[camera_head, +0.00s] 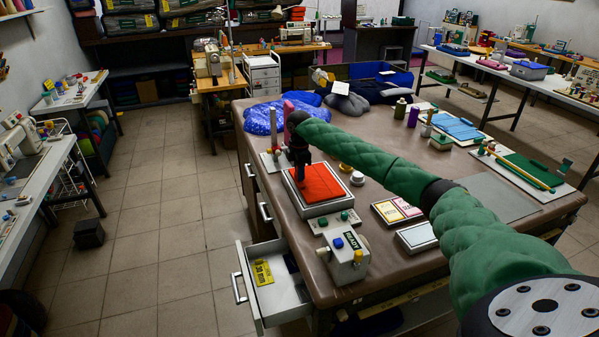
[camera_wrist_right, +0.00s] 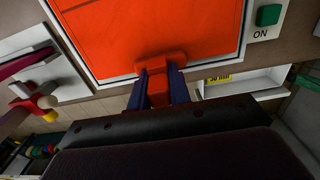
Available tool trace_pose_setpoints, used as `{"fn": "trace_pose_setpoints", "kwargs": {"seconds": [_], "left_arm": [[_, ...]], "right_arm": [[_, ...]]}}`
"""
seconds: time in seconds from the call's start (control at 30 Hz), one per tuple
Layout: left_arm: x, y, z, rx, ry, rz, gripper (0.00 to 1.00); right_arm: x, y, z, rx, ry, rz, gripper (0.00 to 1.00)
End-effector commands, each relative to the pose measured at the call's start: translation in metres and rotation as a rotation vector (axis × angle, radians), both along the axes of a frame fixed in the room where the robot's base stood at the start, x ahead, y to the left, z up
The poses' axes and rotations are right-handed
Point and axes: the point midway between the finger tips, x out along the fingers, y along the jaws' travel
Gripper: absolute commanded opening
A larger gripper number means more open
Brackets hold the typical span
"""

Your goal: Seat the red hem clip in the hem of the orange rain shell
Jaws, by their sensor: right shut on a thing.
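The orange rain shell (camera_head: 320,184) lies flat in a white-rimmed frame on the brown table; it fills the top of the right wrist view (camera_wrist_right: 150,30). My right gripper (camera_head: 299,176) is over the frame's left edge. In the wrist view its two dark blue fingers (camera_wrist_right: 161,92) are shut on the red hem clip (camera_wrist_right: 160,66). The clip's wide end overlaps the shell's near edge in the picture; I cannot tell whether it grips the hem. The clip is not distinguishable in the head view. My left gripper is not in view.
A white box (camera_head: 346,255) with a blue button stands near the table's front. An open drawer (camera_head: 275,292) juts out below it. My green right arm crosses the table.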

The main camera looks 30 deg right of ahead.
Motion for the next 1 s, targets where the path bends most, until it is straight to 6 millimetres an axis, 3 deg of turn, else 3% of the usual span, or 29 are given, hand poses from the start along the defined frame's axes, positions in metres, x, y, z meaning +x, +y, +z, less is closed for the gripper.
{"fn": "trace_pose_setpoints", "kwargs": {"seconds": [1.0], "left_arm": [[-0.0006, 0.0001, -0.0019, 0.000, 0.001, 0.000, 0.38]], "right_arm": [[0.0000, 0.0001, -0.0095, 0.000, 0.001, 0.000, 0.00]]}}
